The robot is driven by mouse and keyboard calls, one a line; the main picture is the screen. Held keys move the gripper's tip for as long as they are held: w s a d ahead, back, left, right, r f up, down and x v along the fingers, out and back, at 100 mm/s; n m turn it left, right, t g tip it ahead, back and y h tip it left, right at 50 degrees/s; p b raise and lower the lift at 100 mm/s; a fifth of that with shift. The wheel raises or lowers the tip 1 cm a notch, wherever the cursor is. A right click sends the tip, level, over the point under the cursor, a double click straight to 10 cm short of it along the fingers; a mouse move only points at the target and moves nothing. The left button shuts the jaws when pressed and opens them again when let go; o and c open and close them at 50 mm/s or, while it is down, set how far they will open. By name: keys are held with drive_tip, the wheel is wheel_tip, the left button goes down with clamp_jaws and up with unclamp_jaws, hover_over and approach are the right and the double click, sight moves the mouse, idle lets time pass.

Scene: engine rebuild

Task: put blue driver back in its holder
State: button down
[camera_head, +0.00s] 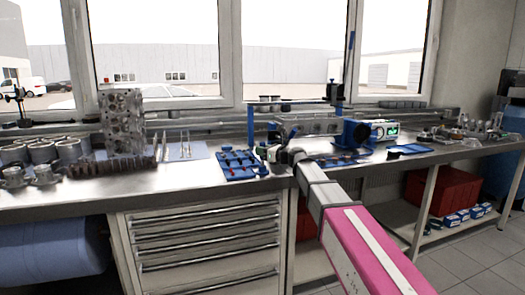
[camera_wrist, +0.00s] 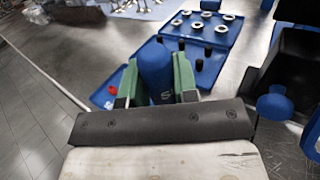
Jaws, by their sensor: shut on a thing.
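In the wrist view my gripper (camera_wrist: 156,82) has green fingers closed on both sides of a blue driver (camera_wrist: 155,68), whose rounded blue top faces the camera. Its lower part is hidden. A blue tray (camera_wrist: 214,66) lies beyond, with several metal rings and dark round spots or pegs on it; I cannot tell which spot is the driver's holder. A red piece shows just left of the fingers. In the head view my gripper (camera_head: 279,154) is just right of the blue tray (camera_head: 240,175) on the bench, and the driver is too small to make out surely.
The steel bench (camera_head: 200,184) runs along the window. A cylinder head (camera_head: 122,120) and metal cylinders stand left. A blue device (camera_head: 355,132) stands right of my gripper, with another blue tray (camera_head: 409,149) farther right. Bare bench lies left of the blue tray.

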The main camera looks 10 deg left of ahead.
drive_tip(key=shift+f, duration=0.25)
drive_tip(key=c, duration=0.8)
unclamp_jaws()
drive_tip(key=shift+d, duration=0.1)
drive_tip(key=v, duration=1)
drive_tip(key=s+d+f+n+g+h, duration=0.1)
drive_tip(key=s+d+f+n+h, duration=0.2)
drive_tip(key=d+f, duration=0.45)
drive_tip(key=s+d+f+n+g+h, duration=0.1)
drive_tip(key=s+d+f+n+h, duration=0.25)
drive_tip(key=f, duration=0.75)
drive_tip(key=s+d+f+n+g+h, duration=0.1)
drive_tip(key=d+f+n+h, duration=0.1)
drive_tip(key=d+f+n, duration=0.55)
drive_tip(key=s+d+f+n+g+h, duration=0.4)
drive_tip(key=s+d+f+n+h, duration=0.4)
drive_tip(key=s+d+f, duration=0.5)
drive_tip(key=d+f+n, duration=0.1)
drive_tip(key=d+f, duration=0.2)
drive_tip(key=shift+d+f+g, duration=0.3)
drive_tip(key=shift+d, duration=0.05)
